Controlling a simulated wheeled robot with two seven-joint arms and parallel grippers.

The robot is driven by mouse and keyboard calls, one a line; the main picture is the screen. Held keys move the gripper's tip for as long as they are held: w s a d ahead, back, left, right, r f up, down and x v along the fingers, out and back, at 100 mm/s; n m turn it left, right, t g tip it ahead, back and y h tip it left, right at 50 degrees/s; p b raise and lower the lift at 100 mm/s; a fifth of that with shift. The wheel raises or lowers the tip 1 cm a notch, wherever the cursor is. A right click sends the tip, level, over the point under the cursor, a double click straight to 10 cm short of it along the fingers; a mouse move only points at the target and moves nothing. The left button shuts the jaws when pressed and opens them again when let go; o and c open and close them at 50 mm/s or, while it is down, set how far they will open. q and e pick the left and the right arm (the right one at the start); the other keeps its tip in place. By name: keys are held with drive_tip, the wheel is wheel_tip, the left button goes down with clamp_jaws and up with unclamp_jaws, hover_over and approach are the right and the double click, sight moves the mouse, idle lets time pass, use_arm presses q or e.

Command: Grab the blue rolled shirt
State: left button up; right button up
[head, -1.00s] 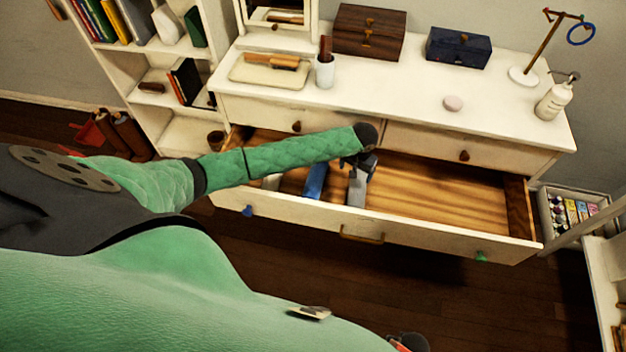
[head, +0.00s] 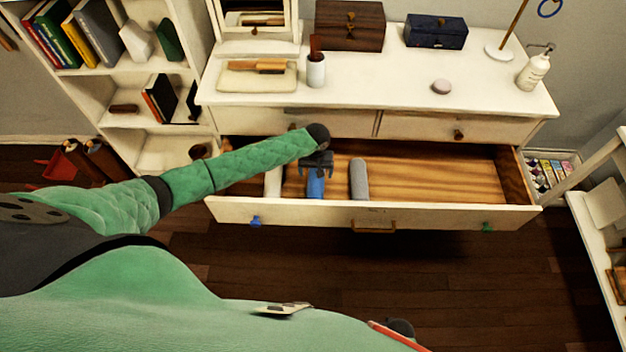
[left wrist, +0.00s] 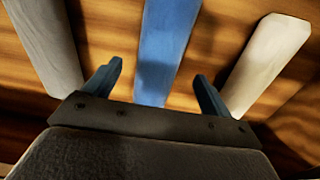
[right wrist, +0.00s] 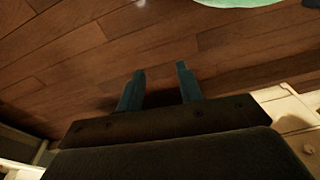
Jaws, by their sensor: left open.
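The blue rolled shirt (head: 315,186) lies in the open dresser drawer, between a white roll and a grey roll. It also shows in the left wrist view (left wrist: 165,45), running between the two fingers. My left gripper (head: 316,170) is open above the blue roll, and its fingers hide part of it in the head view. In the left wrist view the left gripper (left wrist: 158,85) straddles the blue roll's line, with nothing between the fingers being held. My right gripper (right wrist: 160,88) is open and empty over the wooden floor.
The grey roll (head: 359,180) lies right of the blue one, and the white roll (head: 273,182) lies left. The drawer's front panel (head: 400,215) stands nearest me. The right part of the drawer is bare. A bookshelf (head: 165,150) stands left of the dresser.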

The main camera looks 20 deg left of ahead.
sight(316, 177)
use_arm(q)
drive_tip(key=shift+f+p, duration=1)
drive_tip(key=shift+f, duration=1.95)
use_arm(e)
drive_tip(key=shift+s+d+f, duration=0.25)
drive_tip(key=shift+f, duration=0.55)
drive_tip(key=shift+s+d+f, duration=0.3)
drive_tip(key=shift+f, duration=0.55)
drive_tip(key=shift+s+d+f, duration=0.25)
drive_tip(key=shift+f, duration=0.55)
use_arm(q)
drive_tip(key=shift+c, duration=0.2)
drive_tip(key=c, duration=1.1)
use_arm(e)
drive_tip(key=shift+d, duration=0.1)
